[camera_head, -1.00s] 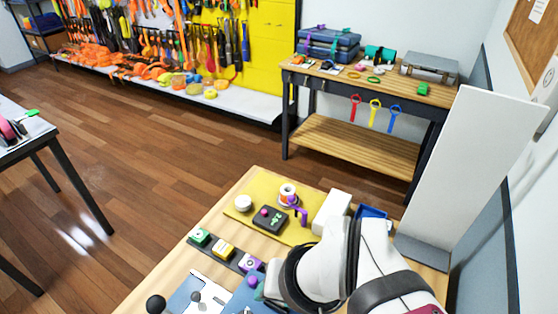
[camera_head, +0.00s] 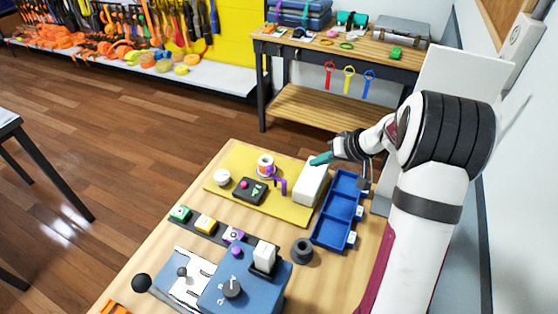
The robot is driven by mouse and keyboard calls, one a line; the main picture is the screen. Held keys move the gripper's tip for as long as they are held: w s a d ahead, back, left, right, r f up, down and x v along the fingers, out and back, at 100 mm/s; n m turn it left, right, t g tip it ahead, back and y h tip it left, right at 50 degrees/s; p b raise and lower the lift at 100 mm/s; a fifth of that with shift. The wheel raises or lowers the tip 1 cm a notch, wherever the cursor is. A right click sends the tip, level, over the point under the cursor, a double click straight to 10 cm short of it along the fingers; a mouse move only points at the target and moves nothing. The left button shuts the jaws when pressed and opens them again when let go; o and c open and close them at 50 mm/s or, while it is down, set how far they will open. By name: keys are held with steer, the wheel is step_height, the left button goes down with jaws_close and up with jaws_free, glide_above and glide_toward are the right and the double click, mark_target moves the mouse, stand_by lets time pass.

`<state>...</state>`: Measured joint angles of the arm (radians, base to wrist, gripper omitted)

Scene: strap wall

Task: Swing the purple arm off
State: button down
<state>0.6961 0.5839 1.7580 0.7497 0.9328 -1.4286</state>
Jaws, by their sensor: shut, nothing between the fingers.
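A small purple arm (camera_head: 279,182) stands on the yellow mat (camera_head: 290,211), beside a white and orange spool (camera_head: 265,164). One part of it reaches across the near side of the spool; whether it touches the spool is too small to tell. My gripper (camera_head: 318,160) is at the right, by the far end of the white block (camera_head: 310,184), its teal tips pointing left. The tips are shut with nothing between them. They are apart from the purple arm, to its upper right.
A black box (camera_head: 249,190) with a pink button and a white knob (camera_head: 222,177) sit left of the purple arm. A blue tray (camera_head: 337,211) lies at the right. Nearer are a row of coloured switches (camera_head: 205,224), a grey ring (camera_head: 302,250) and a blue machine (camera_head: 240,290).

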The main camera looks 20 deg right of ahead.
steer(key=x, duration=1)
steer(key=shift+a+f, duration=0.15)
steer(key=shift+a, duration=0.05)
steer(key=a, duration=0.1)
steer(key=w+a+r, duration=0.1)
steer(key=shift+a, duration=0.25)
steer(key=shift+w+a, duration=0.15)
steer(key=shift+a, duration=0.35)
